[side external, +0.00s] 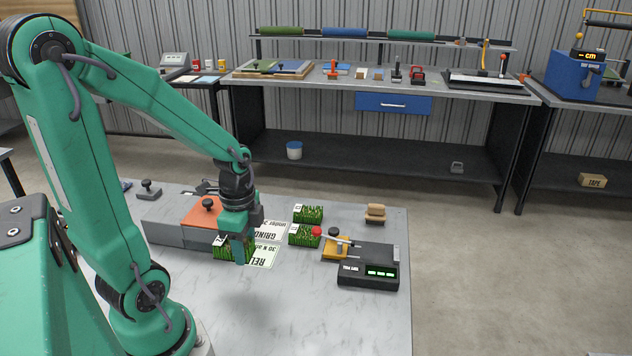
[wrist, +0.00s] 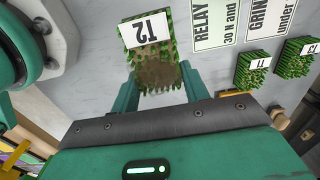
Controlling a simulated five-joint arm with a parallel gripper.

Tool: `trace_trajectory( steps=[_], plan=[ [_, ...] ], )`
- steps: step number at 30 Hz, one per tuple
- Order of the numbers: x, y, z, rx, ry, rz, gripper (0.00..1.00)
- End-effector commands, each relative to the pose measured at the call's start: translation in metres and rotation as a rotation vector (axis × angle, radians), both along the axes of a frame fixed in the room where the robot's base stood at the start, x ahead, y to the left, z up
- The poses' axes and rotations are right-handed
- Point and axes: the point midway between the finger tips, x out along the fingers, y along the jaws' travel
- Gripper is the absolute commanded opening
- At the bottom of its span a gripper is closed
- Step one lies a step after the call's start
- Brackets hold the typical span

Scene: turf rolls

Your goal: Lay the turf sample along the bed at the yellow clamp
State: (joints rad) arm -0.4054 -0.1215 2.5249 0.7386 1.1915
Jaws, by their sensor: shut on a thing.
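A green turf sample labelled T2 (wrist: 158,68) is between the fingers of my gripper (wrist: 160,80) in the wrist view, with its brown soil side showing. In the side view my gripper (side external: 240,250) is shut on this turf sample (side external: 225,250), at the front of the grey block; I cannot tell how far it is above the table. No turf shows on the bed.
Two more turf samples, T1 (side external: 304,236) and T3 (side external: 308,213), lie between my gripper and the clamp. Printed RELAY (side external: 264,256) and GRIND (side external: 270,232) cards lie beside them. A brown block (side external: 375,213) sits behind the bed. The front of the table is clear.

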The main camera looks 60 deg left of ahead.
Motion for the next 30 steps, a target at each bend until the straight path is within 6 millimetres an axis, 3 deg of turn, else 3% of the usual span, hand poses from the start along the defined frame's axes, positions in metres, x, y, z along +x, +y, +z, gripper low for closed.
trace_trajectory(
  steps=[10, 30],
  plan=[
    [0.005, -0.024, 0.015, 0.001, -0.002, -0.001, 0.16],
    [0.006, -0.028, 0.017, 0.001, -0.001, 0.001, 0.16]
  ],
)
